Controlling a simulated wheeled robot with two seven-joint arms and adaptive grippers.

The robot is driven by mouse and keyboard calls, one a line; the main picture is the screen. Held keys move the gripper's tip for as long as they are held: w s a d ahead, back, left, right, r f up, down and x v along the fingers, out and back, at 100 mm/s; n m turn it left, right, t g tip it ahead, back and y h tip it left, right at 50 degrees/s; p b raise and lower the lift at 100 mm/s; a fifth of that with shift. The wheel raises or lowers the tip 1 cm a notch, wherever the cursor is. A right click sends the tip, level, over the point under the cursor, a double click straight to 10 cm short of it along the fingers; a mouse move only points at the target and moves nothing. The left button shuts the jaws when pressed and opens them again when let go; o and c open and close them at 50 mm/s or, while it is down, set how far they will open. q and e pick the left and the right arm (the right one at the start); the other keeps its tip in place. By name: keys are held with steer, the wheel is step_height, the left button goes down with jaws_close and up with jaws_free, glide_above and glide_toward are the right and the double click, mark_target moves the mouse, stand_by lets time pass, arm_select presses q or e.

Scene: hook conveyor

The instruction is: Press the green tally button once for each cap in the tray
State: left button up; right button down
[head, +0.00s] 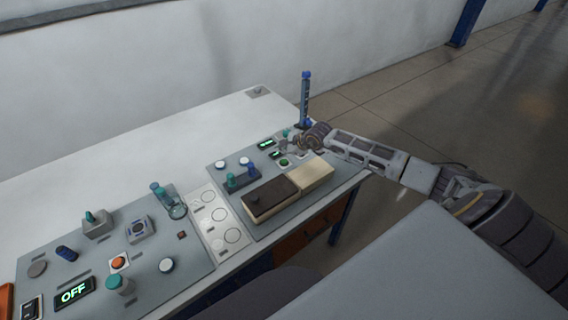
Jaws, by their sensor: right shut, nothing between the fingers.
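A green round button (284,162) sits on the right grey panel, near its far right part. My right gripper (287,148) is shut and empty, just beyond and above that button; I cannot tell whether it touches anything. A cream box with a dark brown top area (271,191) stands at the front of the same panel, with a paler section on its right. I cannot make out caps in it. My left gripper is not in view.
Small green-lit displays (266,143) lie near my right gripper. A tall blue post (306,98) stands at the table's far right edge. The left panel (190,262) holds knobs, buttons and an "OFF" display (74,292).

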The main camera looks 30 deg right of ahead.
mark_target(282, 162)
steer(key=shift+f+b, duration=1.2)
steer(key=shift+f, duration=0.55)
steer(key=shift+f, duration=0.1)
stand_by(0.4)
steer(key=shift+f+b, duration=0.3)
steer(key=shift+b, duration=0.2)
steer(key=shift+f+b, duration=0.45)
stand_by(1.1)
steer(key=shift+r, duration=0.15)
steer(key=shift+r+p, duration=0.4)
steer(key=shift+r, duration=0.3)
stand_by(0.4)
steer(key=shift+r+p, duration=1.2)
steer(key=shift+r, duration=1.35)
